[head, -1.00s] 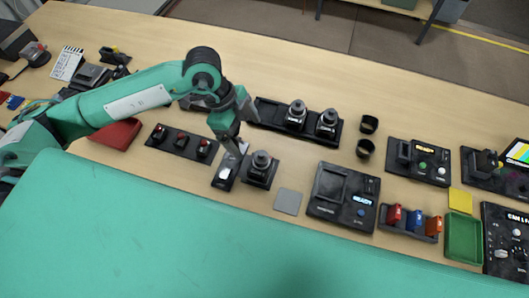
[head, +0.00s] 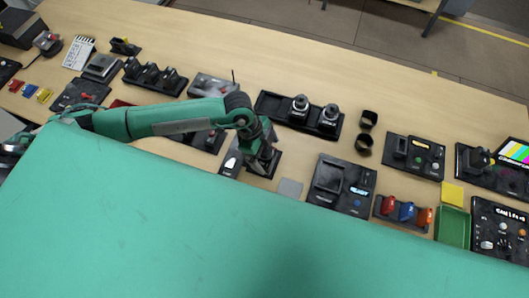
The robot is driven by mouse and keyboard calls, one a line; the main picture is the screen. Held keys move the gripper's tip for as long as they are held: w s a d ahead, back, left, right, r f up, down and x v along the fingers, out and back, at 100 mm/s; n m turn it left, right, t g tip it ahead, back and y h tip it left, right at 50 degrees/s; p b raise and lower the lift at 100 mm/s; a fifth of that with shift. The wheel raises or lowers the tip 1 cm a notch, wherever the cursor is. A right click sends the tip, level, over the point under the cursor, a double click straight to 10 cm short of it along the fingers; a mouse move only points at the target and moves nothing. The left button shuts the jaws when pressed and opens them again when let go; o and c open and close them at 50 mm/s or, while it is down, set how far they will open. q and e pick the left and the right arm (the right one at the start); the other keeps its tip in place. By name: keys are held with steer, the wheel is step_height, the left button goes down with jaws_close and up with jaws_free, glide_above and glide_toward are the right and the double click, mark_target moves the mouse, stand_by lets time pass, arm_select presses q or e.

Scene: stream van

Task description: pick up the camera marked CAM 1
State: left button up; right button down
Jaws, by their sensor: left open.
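My left gripper (head: 258,160) reaches in from the left with its jaws pointing down, and it is open. It is over a dark block-like device (head: 273,167), which it mostly covers. I cannot tell whether the jaws are around that device or touching it. No CAM 1 marking is readable on any device, so I cannot tell for sure which one is the camera. My right gripper is not in view.
A black tray (head: 264,107) holds two lens-like cylinders (head: 300,106). Two dark cups (head: 368,119) stand right of it. A small black holder (head: 231,162) is left of the jaws, a grey square (head: 290,187) right. A green tray (head: 453,228) is farther right.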

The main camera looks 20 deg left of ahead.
arm_select(q)
steer(key=shift+f, duration=0.15)
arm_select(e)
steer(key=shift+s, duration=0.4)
arm_select(q)
steer(key=c, duration=1.4)
steer(key=shift+c, duration=0.2)
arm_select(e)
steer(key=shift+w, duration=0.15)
